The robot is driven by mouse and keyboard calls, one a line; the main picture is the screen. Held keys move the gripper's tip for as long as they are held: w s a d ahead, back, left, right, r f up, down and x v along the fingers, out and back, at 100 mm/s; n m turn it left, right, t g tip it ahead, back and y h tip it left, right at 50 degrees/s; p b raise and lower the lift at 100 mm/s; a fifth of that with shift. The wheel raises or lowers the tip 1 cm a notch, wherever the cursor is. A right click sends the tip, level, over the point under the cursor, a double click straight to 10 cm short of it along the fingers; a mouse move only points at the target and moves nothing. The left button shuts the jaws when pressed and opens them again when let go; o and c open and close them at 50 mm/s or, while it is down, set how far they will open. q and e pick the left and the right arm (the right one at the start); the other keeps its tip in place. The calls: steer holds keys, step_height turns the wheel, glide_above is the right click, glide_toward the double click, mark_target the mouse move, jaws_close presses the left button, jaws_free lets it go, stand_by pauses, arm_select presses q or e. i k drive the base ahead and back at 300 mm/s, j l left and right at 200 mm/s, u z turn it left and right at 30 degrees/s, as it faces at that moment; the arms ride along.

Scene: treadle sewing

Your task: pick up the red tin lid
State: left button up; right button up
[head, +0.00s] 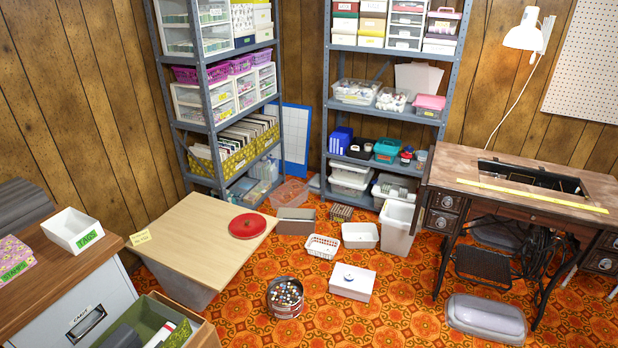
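The red tin lid (247,226) is round and lies flat near the right edge of a pale wooden board (190,242) in the head view. The board rests like a low tabletop on a grey bin-like base. A round open tin (285,298) filled with small coloured pieces stands on the floor to the lid's lower right. Neither of my grippers shows in the head view, so nothing is seen touching the lid.
A cabinet (85,328) with a white tray stands at left. Shelving units (203,110) line the back. A treadle sewing table (470,165) stands at right. A white box (352,283), baskets and a grey case (487,318) sit on the orange patterned floor, with open patches between them.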

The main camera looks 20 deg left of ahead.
mark_target(245, 226)
steer(key=i+l+u, duration=0.1)
steer(key=i+u, duration=0.35)
steer(key=i+l+u, duration=0.3)
steer(key=i+u, duration=0.15)
steer(key=i, duration=0.2)
